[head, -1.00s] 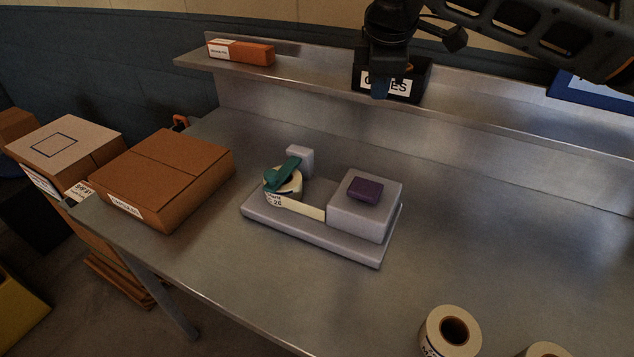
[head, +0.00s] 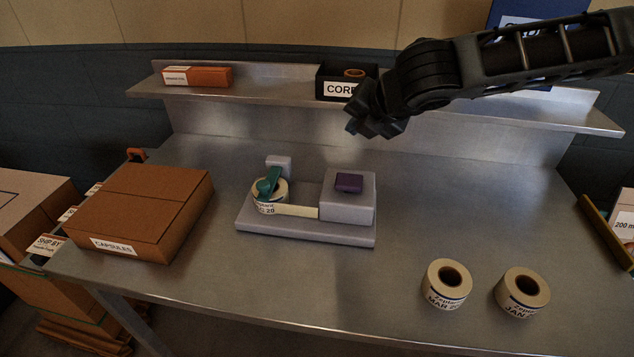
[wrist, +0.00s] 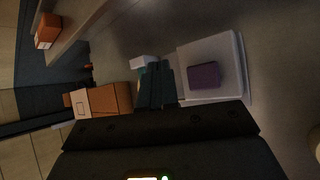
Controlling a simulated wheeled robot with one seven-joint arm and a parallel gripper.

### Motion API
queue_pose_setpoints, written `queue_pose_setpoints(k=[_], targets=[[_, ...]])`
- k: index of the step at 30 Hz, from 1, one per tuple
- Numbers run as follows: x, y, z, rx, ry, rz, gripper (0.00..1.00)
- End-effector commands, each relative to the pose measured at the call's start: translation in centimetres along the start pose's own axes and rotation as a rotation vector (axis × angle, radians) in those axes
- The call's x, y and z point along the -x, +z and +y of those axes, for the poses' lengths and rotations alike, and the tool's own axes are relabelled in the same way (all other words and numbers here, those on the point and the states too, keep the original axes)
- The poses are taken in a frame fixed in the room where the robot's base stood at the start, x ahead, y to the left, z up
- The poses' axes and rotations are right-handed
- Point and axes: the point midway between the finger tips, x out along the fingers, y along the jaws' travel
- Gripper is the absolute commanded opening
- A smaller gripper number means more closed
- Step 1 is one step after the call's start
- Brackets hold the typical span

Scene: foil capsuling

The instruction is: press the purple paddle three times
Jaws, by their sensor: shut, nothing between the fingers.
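The purple paddle (head: 349,183) sits on top of the grey block at the right end of the label dispenser (head: 305,228). The dispenser stands on the metal table and holds a label roll (head: 268,196) under a teal arm (head: 269,181). In the wrist view the paddle (wrist: 203,76) shows right of centre on its pale block. My gripper (head: 354,124) is shut and empty, in the air above and behind the paddle, apart from it. Its blue-grey fingers (wrist: 157,86) show in the wrist view, left of the paddle.
A brown capsules carton (head: 150,212) stands at the table's left. Two label rolls, one left (head: 447,284) and one right (head: 522,291), stand at the front right. A back shelf (head: 270,98) carries an orange box (head: 208,77) and a black bin (head: 334,88).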

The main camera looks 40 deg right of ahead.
Motion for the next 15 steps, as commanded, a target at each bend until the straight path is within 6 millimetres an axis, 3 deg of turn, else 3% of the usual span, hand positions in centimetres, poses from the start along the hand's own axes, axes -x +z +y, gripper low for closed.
queue_pose_setpoints(k=[4,15], targets=[[0.54,0.03,-1.23,0.024,0.002,0.004,0.0],[0.52,-0.05,-1.31,0.026,0.003,0.005,0.0]])
